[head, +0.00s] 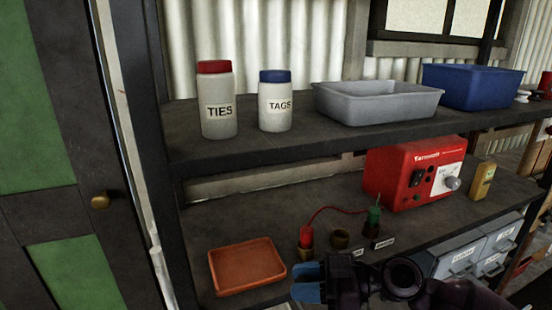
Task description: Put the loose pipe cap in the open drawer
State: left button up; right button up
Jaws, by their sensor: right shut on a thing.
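My right gripper (308,282) comes in from the lower right, at the front edge of the lower shelf. Its blue tips point left, close together, just right of an orange tray. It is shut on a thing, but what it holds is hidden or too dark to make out. Grey labelled drawers (462,261) sit at the lower right, partly behind my arm; I cannot tell which is open. My left gripper is out of view.
The orange tray (247,266) is empty. A red wire runs between the red piece (306,241) and the green piece (373,218). A red Farmvolt-like box (405,175) and a yellow block (482,181) stand behind. Jars (218,105) and bins (378,103) fill the upper shelf.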

jog(key=shift+w+r+m+t+h, duration=2.05)
jog(key=shift+m+t, duration=1.35)
jog(key=shift+t, duration=1)
jog(key=d+m+t+h, duration=0.4)
jog(key=d+m+h, duration=0.25)
jog(key=d, duration=0.25)
jog(key=s+d+f+m+t+h, duration=0.1)
jog(key=s+d+f+m+h, duration=0.2)
jog(key=s+d+f+h, duration=0.2)
notch_tip(320, 180, down, 4)
jog(key=shift+s+d+r, duration=0.1)
jog(key=shift+s+d, duration=0.55)
jog(key=shift+s, duration=0.15)
